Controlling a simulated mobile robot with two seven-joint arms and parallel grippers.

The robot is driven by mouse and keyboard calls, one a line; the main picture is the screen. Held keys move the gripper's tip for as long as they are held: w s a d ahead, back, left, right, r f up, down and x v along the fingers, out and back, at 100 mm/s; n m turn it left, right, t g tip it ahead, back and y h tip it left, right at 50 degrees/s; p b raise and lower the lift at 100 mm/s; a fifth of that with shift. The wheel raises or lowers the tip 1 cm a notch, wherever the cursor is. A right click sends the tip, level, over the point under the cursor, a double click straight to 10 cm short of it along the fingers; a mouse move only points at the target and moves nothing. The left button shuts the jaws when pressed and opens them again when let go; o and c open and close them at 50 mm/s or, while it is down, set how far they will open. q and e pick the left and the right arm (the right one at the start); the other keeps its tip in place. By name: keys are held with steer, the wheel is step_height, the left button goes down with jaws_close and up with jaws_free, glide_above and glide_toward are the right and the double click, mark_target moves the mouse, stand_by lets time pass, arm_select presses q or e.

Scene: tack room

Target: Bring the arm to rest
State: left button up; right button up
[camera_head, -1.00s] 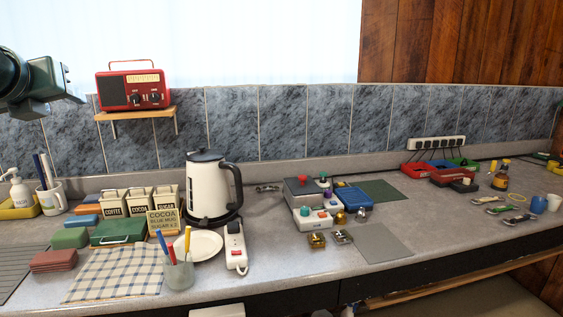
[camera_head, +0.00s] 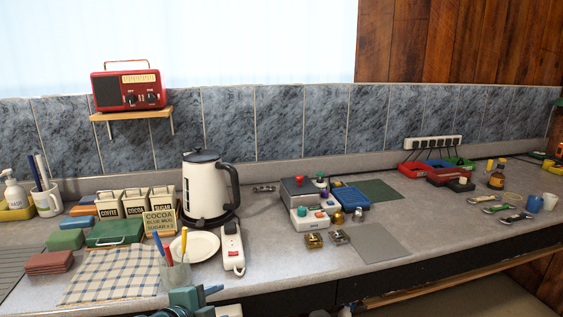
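My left gripper (camera_head: 203,294) is a dark teal shape low at the bottom edge, in front of the counter's front edge and below the glass of pens (camera_head: 175,275). Only its upper part shows, and the rest is cut off by the frame. No held object is visible at it, and I cannot tell how far its fingers are apart. My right gripper is not in view.
A red radio (camera_head: 128,90) stands on a wall shelf (camera_head: 130,114). The grey mat (camera_head: 375,243) is bare.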

arm_select(q)
steer(key=s+a+f+n+y, duration=0.1)
steer(key=s+f+n, duration=0.6)
steer(key=s+f, duration=0.2)
steer(key=s+a+f+n+g+y, duration=0.1)
steer(key=s+f+n, duration=0.7)
steer(key=s, duration=0.6)
steer(key=shift+f+n, duration=0.3)
steer(key=shift+f, duration=0.55)
